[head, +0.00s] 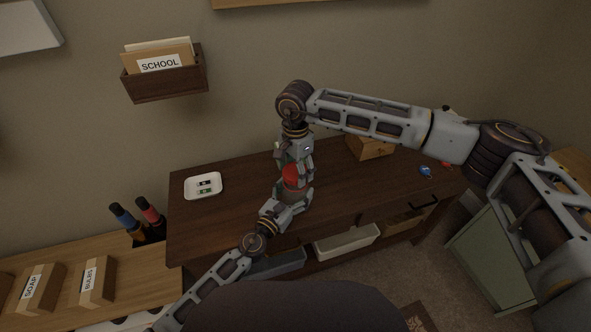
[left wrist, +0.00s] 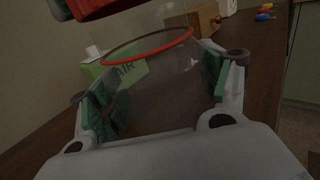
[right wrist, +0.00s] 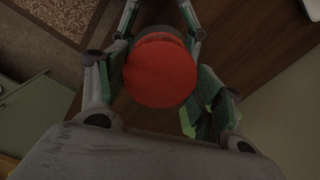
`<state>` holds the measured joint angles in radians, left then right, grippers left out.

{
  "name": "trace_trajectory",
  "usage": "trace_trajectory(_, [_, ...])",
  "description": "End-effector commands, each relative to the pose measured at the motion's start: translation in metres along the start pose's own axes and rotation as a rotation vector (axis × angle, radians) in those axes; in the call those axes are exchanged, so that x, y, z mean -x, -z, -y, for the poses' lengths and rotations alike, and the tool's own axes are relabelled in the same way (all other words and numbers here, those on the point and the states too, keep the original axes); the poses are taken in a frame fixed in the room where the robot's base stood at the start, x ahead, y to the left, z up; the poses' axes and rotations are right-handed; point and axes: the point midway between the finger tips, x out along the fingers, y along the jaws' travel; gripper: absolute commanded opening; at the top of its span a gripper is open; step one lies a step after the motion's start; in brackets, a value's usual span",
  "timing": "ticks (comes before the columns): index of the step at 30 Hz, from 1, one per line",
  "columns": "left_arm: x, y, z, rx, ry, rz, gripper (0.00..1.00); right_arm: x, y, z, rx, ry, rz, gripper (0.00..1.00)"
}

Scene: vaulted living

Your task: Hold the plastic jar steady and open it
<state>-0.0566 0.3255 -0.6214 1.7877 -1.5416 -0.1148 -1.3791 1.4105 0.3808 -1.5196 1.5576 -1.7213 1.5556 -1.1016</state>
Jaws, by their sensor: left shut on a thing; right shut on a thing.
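The clear plastic jar (left wrist: 165,95) stands upright between the pads of my left gripper (left wrist: 160,92), which is shut on its sides. A red ring (left wrist: 150,46) circles the jar near its top. The red lid (right wrist: 160,72) is between the fingers of my right gripper (right wrist: 158,88), which is shut on it from above. The lid (left wrist: 105,5) appears above the jar in the left wrist view, with a visible gap between it and the red ring. In the head view the lid (head: 292,174) shows between the two grippers; the jar is mostly hidden there.
A white tray (head: 190,192) with small batteries lies on the dark wooden desk (head: 235,215) to the left. A wooden box (head: 371,148) and a small blue object (head: 425,170) are to the right. A green box (left wrist: 105,72) stands behind the jar.

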Motion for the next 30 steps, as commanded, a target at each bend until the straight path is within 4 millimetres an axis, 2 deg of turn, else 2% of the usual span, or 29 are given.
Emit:
trace_trajectory(8, [0.0, 0.001, 0.0, 0.0, 0.001, -0.002, 0.1, 0.002, 0.0, 0.0, 0.0, 0.0, 0.0, 0.38])
trace_trajectory(21, [0.0, 0.001, 0.001, 0.0, 0.001, -0.002, 0.1, 0.036, 0.0, 0.0, 0.0, 0.001, 0.0, 0.38])
trace_trajectory(30, [0.0, 0.001, 0.001, 0.0, 0.001, -0.002, 0.1, 0.04, 0.0, 0.0, 0.0, -0.001, 0.0, 0.38])
